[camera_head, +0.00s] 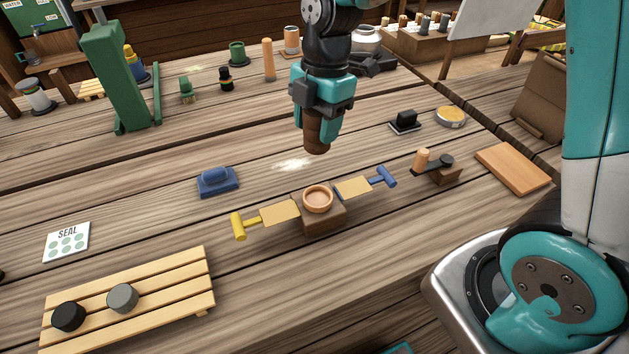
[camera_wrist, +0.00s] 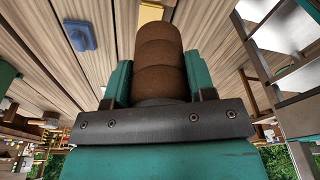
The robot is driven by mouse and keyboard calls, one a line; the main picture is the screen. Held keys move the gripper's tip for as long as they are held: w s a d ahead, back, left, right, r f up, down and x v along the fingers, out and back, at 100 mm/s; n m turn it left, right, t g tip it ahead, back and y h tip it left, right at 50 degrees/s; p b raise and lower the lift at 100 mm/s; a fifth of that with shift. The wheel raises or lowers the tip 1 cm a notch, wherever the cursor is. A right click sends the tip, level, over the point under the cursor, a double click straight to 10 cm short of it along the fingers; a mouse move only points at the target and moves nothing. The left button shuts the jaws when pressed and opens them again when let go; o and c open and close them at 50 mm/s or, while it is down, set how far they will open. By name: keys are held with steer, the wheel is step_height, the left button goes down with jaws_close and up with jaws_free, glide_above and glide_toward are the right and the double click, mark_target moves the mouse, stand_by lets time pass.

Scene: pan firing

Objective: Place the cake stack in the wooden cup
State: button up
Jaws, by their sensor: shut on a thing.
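My gripper (camera_head: 316,118) is shut on a brown cake stack (camera_head: 315,140) and holds it upright above the table. In the wrist view the cake stack (camera_wrist: 160,62) shows as several rounded brown layers between the teal fingers. The wooden cup (camera_head: 318,198) is a small round cup on a brown block at the middle of the table. The held stack is above and beyond the cup in the head view, apart from it.
A yellow-handled paddle (camera_head: 262,217) and a blue-handled paddle (camera_head: 362,185) flank the cup. A blue stamp-like block (camera_head: 217,181) lies to the left. A slatted rack (camera_head: 165,292) with a black and a grey piece is front left. A white patch marks the table behind the cup.

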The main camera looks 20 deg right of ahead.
step_height(320, 180, down, 15)
steer(key=shift+f+p, duration=0.1)
steer(key=shift+p, duration=0.6)
steer(key=shift+f, duration=0.1)
steer(key=o, duration=1)
steer(key=r, duration=0.4)
steer(key=d+r+b, duration=0.1)
steer(key=r, duration=0.2)
steer(key=r+b, duration=0.1)
steer(key=r, duration=0.3)
steer(key=shift+w+d+r, duration=0.3)
steer(key=shift+r, duration=0.05)
steer(key=s+a+r+m+y, duration=0.1)
steer(key=s+a+r+m, duration=0.2)
steer(key=s+r+m, duration=0.3)
steer(key=s+a+r+m+y, duration=0.1)
steer(key=s+a+r+m, duration=0.1)
steer(key=s+r+m, duration=0.4)
steer(key=s+m, duration=0.3)
steer(key=s, duration=0.4)
steer(key=shift+a+r+t+y, duration=0.15)
steer(key=shift+a+t+y, duration=0.15)
steer(key=shift+a, duration=0.1)
